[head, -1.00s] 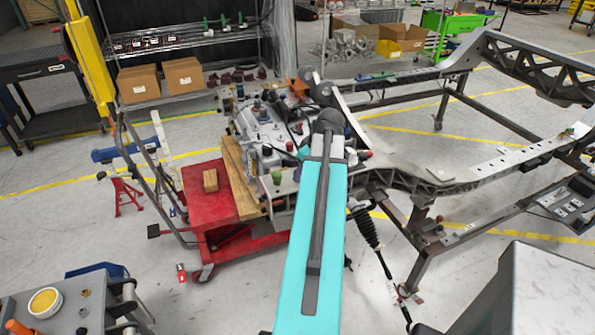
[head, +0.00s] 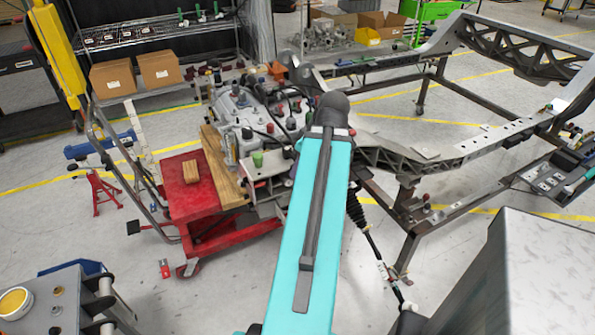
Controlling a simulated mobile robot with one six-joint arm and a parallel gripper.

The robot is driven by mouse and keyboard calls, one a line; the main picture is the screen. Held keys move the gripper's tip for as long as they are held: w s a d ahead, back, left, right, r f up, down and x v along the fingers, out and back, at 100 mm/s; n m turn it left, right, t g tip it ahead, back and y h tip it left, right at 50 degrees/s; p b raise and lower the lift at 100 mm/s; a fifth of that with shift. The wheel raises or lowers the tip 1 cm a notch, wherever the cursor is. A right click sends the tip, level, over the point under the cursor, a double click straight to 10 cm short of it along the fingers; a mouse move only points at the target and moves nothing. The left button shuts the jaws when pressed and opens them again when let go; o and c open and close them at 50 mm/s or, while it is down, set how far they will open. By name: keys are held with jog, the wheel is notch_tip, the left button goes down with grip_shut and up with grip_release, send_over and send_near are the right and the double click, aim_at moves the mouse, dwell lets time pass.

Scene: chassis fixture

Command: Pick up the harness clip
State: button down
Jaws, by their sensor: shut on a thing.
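My gripper is not in view; the far part of my arm is hidden behind its turquoise link, which runs up the middle of the head view. I cannot make out the harness clip in this view. An engine (head: 240,118) with dark hoses and small coloured caps stands beyond my arm, on wooden blocks. The grey metal chassis frame (head: 447,157) stretches from behind my arm to the upper right. A tray of small parts (head: 541,185) is at the right edge, too small to tell its pieces apart.
A red cart (head: 190,190) carries a wooden block (head: 191,171). A red jack stand (head: 103,190) is on the floor at left. A large grey box-like surface (head: 535,285) fills the lower right. Shelves with cardboard boxes (head: 159,70) stand behind.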

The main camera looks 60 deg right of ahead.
jog(key=shift+s+a+b, duration=0.25)
jog(key=shift+s+b, duration=0.1)
jog(key=shift+b, duration=0.2)
jog(key=shift+w, duration=0.1)
dwell(0.4)
jog(key=w+a+r, duration=0.1)
jog(key=w+a, duration=0.8)
jog(key=w, duration=0.5)
jog(key=w+a+r, duration=0.1)
jog(key=w+a, duration=0.9)
jog(key=w, duration=0.5)
jog(key=w+a, duration=0.4)
jog(key=a, duration=0.6)
jog(key=w+a+r, duration=0.1)
jog(key=w+a, duration=0.4)
jog(key=a, duration=0.5)
jog(key=w+a+r+n, duration=0.1)
jog(key=w+a, duration=0.3)
jog(key=a, duration=0.6)
jog(key=shift+w+a, duration=0.25)
jog(key=shift+a, duration=0.15)
jog(key=shift+s, duration=0.1)
